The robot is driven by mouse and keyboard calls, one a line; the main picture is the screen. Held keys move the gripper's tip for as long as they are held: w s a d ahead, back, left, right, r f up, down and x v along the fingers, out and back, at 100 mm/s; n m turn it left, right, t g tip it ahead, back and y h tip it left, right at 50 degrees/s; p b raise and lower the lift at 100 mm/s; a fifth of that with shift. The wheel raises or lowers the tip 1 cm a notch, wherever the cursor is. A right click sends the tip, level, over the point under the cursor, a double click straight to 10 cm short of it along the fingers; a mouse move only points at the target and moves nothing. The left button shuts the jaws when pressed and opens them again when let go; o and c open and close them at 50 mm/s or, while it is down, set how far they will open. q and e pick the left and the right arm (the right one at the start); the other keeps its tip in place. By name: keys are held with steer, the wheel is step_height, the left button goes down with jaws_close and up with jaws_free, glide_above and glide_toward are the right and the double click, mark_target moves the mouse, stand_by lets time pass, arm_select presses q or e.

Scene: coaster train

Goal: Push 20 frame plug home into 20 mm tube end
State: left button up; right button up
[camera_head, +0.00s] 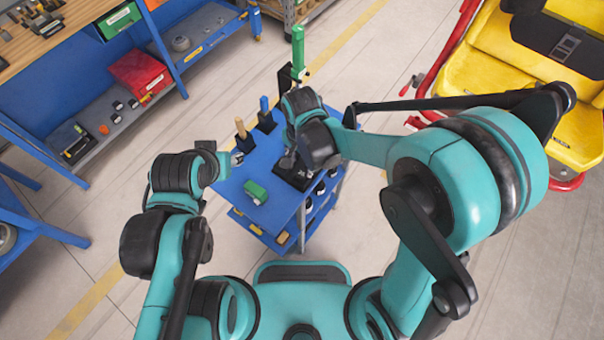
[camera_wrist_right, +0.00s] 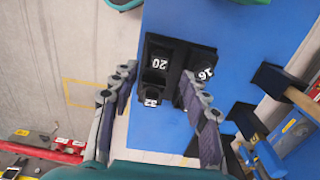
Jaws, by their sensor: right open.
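A black holder (camera_wrist_right: 181,66) with white labels 20, 16 and 32 sits on the blue cart top; the head view shows it too (camera_head: 294,175). A dark plug-like piece (camera_wrist_right: 158,50) shows by the label 20; its fit in the holder is unclear. My right gripper (camera_wrist_right: 158,80) is open, its fingers either side of the holder's near part in the wrist view. Nothing shows gripped between them. In the head view it (camera_head: 290,160) is partly hidden by its wrist. My left gripper (camera_head: 234,158) is at the cart's left edge, fingers too small to read. I cannot identify the 20 mm tube end.
The blue cart top (camera_head: 233,180) carries a green block (camera_head: 255,191), a wooden-handled tool (camera_head: 241,131) and a blue-handled tool (camera_head: 265,108). A green upright piece (camera_head: 298,48) stands at the far end. A yellow seat (camera_head: 480,70) is at right, blue benches at left.

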mark_target(302, 173)
step_height(302, 173, down, 5)
steer(key=shift+r+b, duration=0.2)
steer(key=shift+b, duration=0.5)
steer(key=c, duration=1)
steer(key=shift+r, duration=0.1)
steer(key=shift+c, duration=0.2)
steer(key=shift+r+p, duration=0.3)
steer(key=shift+r, duration=0.25)
steer(key=s+d+r+p, duration=0.3)
steer(key=d+r, duration=0.6)
steer(key=d, duration=0.2)
steer(key=shift+s+d+r+p, duration=0.15)
steer(key=shift+s+r+p, duration=0.1)
steer(key=shift+r+p, duration=0.15)
